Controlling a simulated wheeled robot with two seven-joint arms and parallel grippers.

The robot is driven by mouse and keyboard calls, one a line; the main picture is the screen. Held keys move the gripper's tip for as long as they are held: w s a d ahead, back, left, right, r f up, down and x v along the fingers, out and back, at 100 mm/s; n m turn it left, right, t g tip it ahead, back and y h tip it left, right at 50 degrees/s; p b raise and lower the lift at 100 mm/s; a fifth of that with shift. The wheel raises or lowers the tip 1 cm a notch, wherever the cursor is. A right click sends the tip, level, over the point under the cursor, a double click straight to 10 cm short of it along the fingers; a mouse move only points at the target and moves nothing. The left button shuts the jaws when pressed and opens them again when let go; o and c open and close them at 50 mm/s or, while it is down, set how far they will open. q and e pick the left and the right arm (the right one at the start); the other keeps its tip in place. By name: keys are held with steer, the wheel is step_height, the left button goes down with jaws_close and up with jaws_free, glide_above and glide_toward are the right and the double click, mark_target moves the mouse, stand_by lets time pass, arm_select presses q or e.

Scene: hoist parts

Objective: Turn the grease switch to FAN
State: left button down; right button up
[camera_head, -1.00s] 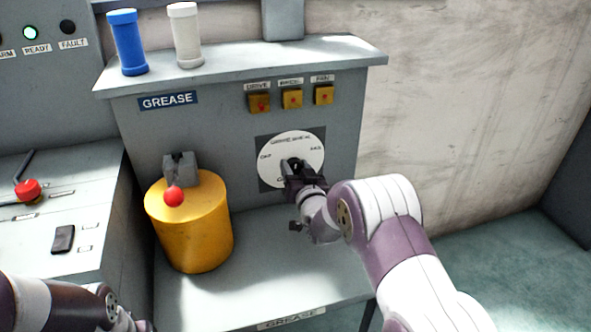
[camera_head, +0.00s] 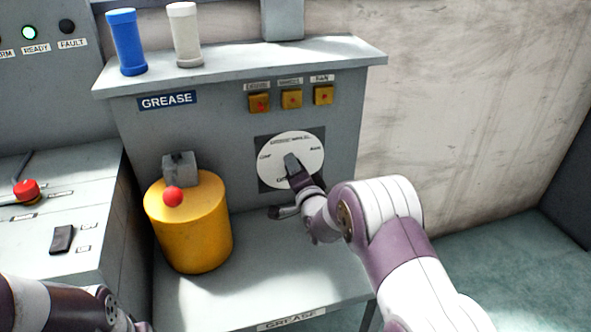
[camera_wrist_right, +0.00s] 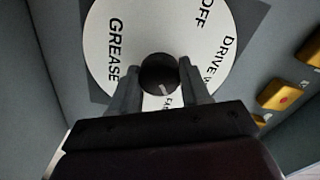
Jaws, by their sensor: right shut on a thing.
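The grease switch is a round white dial (camera_head: 308,146) on the front of the grey cabinet, and it fills the top of the right wrist view (camera_wrist_right: 112,30). The dial reads GREASE, OFF, DRIVE and a partly hidden label starting "FA". Its dark round knob (camera_wrist_right: 158,72) sits in the centre; a white mark on it points toward the partly hidden label. My right gripper (camera_head: 291,162) is shut on the knob, one finger on each side, as the right wrist view (camera_wrist_right: 158,80) shows. My left arm shows at the lower left; its gripper is out of view.
A yellow drum (camera_head: 190,230) with a red ball (camera_head: 173,196) stands left of the dial. Several small yellow switches (camera_head: 291,99) are above it. A blue cylinder (camera_head: 127,42) and a white cylinder (camera_head: 185,36) stand on the cabinet top.

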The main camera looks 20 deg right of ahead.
steer(key=shift+f+m, duration=0.1)
steer(key=shift+m, duration=1.1)
steer(key=o, duration=1)
steer(key=shift+o, duration=0.2)
steer(key=s+p, duration=0.2)
steer(key=s, duration=1)
steer(key=shift+s+d+p, duration=0.25)
steer(key=shift+s+p, duration=0.05)
steer(key=shift+s, duration=0.1)
